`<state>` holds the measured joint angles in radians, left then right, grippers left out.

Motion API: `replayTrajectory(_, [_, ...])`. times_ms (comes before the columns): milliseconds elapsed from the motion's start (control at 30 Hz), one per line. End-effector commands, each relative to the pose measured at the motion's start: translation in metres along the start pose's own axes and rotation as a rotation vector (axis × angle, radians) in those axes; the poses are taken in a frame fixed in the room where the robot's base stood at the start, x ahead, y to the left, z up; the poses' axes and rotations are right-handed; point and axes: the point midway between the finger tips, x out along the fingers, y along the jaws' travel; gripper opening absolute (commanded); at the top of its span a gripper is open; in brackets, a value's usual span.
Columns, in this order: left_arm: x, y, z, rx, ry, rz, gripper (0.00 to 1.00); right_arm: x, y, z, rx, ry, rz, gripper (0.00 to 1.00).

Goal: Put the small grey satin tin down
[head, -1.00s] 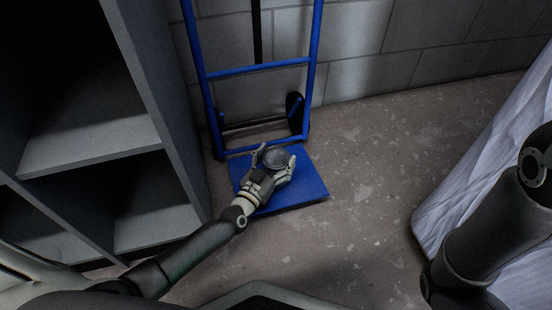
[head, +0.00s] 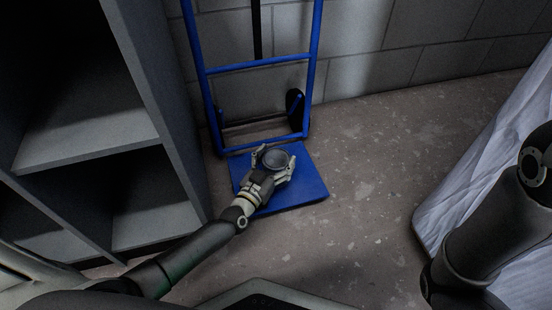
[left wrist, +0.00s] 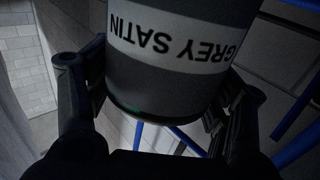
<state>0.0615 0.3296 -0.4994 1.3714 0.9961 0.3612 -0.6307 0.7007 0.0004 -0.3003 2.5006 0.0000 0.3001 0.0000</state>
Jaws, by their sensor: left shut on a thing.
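The small grey satin tin (head: 276,159) is a dark grey round tin, seen from above in the head view. In the left wrist view the tin (left wrist: 165,85) fills the upper middle, and its pale band reads GREY SATIN upside down. My left gripper (head: 273,163) is shut on the tin, one finger on each side. It holds the tin over the blue toe plate (head: 308,184) of a hand truck. I cannot tell whether the tin touches the plate. My right gripper is out of view; only part of my right arm shows.
The blue hand truck frame (head: 262,63) rises behind the plate, with a black wheel (head: 295,105) at its right. A grey shelf unit (head: 88,145) stands close on the left. A pale wrapped sheet (head: 470,165) leans at the right. Bare floor (head: 375,180) lies between.

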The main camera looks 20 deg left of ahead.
Motion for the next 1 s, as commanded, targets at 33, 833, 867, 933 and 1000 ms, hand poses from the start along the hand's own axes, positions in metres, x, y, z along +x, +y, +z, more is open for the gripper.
replayTrajectory(33, [0.001, 0.0, -0.001, 0.0, 0.005, -0.001, 0.26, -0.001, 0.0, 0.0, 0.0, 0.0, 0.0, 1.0])
replayTrajectory(833, [-0.007, 0.0, 0.005, 0.0, -0.004, 0.001, 1.0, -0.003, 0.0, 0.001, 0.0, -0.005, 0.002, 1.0])
replayTrajectory(867, [-0.009, 0.0, 0.005, 0.0, -0.004, 0.001, 1.0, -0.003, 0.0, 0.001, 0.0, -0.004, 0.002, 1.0])
replayTrajectory(933, [-0.018, 0.001, 0.005, 0.0, -0.004, 0.001, 1.0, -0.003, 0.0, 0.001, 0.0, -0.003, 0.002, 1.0])
replayTrajectory(1000, [-0.029, 0.0, 0.005, 0.0, -0.004, 0.0, 1.0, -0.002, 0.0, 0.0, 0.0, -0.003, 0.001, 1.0])
